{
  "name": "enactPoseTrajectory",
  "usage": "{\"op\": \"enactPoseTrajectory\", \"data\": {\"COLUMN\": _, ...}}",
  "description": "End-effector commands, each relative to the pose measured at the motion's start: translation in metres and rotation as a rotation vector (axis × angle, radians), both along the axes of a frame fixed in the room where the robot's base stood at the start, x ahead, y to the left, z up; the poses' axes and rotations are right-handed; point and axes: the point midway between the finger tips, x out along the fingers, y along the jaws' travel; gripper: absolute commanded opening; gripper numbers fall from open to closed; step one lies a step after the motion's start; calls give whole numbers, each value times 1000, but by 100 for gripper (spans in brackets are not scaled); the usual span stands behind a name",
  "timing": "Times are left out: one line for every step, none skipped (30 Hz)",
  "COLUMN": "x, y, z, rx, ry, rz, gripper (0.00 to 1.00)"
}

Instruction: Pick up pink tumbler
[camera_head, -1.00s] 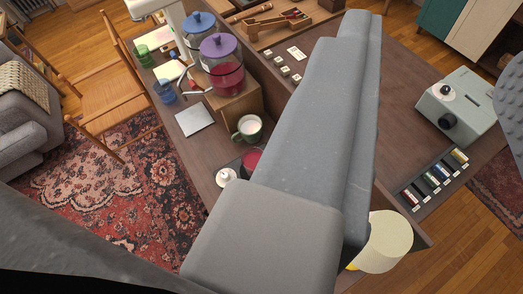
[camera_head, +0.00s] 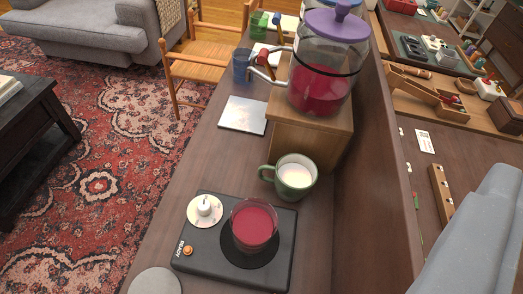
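A tumbler (camera_head: 254,224) with pinkish-red content stands upright on a round dark pad on a black device (camera_head: 215,258) marked READY, in the lower middle. Its glass looks pink, but I cannot tell the glass colour from its content. My gripper is not in view. A grey part at the lower right looks like my own arm, well to the right of the tumbler. Nothing hides the tumbler.
A green mug (camera_head: 295,177) of white liquid stands just behind the tumbler. A wooden block (camera_head: 305,132) bears a purple-lidded dispenser (camera_head: 320,75). The device has a white knob (camera_head: 204,209). A raised wooden panel (camera_head: 378,180) edges the counter's right. A blue tumbler (camera_head: 241,65) stands farther back.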

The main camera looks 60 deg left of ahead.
Motion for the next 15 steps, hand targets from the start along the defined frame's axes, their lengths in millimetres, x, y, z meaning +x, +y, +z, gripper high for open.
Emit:
{"op": "enactPoseTrajectory", "data": {"x": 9, "y": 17, "z": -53, "rx": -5, "ry": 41, "rz": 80, "gripper": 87}}
{"op": "enactPoseTrajectory", "data": {"x": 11, "y": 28, "z": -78, "rx": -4, "ry": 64, "rz": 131, "gripper": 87}}
{"op": "enactPoseTrajectory", "data": {"x": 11, "y": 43, "z": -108, "rx": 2, "ry": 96, "rz": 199, "gripper": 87}}
{"op": "enactPoseTrajectory", "data": {"x": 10, "y": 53, "z": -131, "rx": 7, "ry": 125, "rz": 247, "gripper": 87}}
{"op": "enactPoseTrajectory", "data": {"x": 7, "y": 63, "z": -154, "rx": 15, "ry": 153, "rz": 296, "gripper": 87}}
{"op": "enactPoseTrajectory", "data": {"x": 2, "y": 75, "z": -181, "rx": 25, "ry": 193, "rz": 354, "gripper": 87}}
{"op": "enactPoseTrajectory", "data": {"x": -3, "y": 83, "z": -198, "rx": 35, "ry": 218, "rz": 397, "gripper": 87}}
{"op": "enactPoseTrajectory", "data": {"x": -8, "y": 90, "z": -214, "rx": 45, "ry": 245, "rz": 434, "gripper": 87}}
{"op": "enactPoseTrajectory", "data": {"x": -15, "y": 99, "z": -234, "rx": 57, "ry": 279, "rz": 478, "gripper": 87}}
{"op": "enactPoseTrajectory", "data": {"x": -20, "y": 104, "z": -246, "rx": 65, "ry": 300, "rz": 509, "gripper": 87}}
{"op": "enactPoseTrajectory", "data": {"x": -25, "y": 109, "z": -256, "rx": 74, "ry": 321, "rz": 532, "gripper": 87}}
{"op": "enactPoseTrajectory", "data": {"x": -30, "y": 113, "z": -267, "rx": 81, "ry": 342, "rz": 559, "gripper": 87}}
{"op": "enactPoseTrajectory", "data": {"x": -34, "y": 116, "z": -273, "rx": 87, "ry": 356, "rz": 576, "gripper": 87}}
{"op": "enactPoseTrajectory", "data": {"x": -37, "y": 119, "z": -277, "rx": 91, "ry": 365, "rz": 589, "gripper": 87}}
{"op": "enactPoseTrajectory", "data": {"x": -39, "y": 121, "z": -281, "rx": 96, "ry": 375, "rz": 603, "gripper": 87}}
